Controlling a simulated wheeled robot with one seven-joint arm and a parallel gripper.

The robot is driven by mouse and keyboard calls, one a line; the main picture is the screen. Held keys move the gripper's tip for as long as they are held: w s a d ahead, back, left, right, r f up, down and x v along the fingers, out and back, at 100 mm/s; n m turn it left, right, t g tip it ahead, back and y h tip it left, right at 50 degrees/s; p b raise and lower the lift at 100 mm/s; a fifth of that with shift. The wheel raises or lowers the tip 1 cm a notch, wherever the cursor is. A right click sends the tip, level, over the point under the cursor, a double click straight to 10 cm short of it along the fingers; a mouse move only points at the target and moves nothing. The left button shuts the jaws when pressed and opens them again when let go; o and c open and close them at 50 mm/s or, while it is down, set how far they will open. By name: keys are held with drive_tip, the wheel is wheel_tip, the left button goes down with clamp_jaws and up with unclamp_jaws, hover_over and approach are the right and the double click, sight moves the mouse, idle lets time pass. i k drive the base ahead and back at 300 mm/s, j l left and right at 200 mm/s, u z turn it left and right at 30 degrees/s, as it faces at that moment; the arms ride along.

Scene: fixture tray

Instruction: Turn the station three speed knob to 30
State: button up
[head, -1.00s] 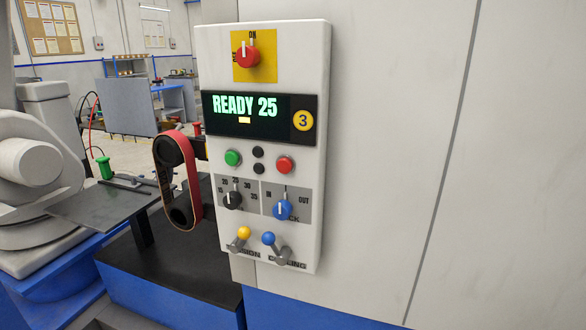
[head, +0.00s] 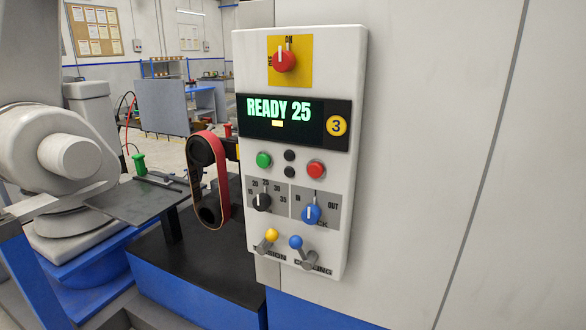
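The station three control panel (head: 350,100) stands upright in the middle of the head view, with a yellow round "3" badge (head: 336,126). Its display (head: 290,122) reads "READY 25" in green. The black speed knob (head: 262,202) sits at the lower left of the panel on a grey plate, with marks from 15 to 35 around it. Its white pointer line stands about upright, toward the 25 mark. My gripper is not in view and nothing touches the knob.
Close around the knob are a blue IN/OUT knob (head: 311,214), yellow (head: 271,236) and blue (head: 295,242) toggle levers, green (head: 264,160) and red (head: 316,169) buttons, and a red ON switch (head: 285,61). Left are a belt sander (head: 222,180) and a white jointed arm (head: 45,150).

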sight(262, 200)
drive_tip(key=i+j, duration=0.1)
drive_tip(key=j, duration=0.55)
drive_tip(key=i+j, duration=0.1)
drive_tip(key=j, duration=0.5)
drive_tip(key=i+j, duration=0.1)
drive_tip(key=j, duration=0.55)
drive_tip(key=z, duration=0.05)
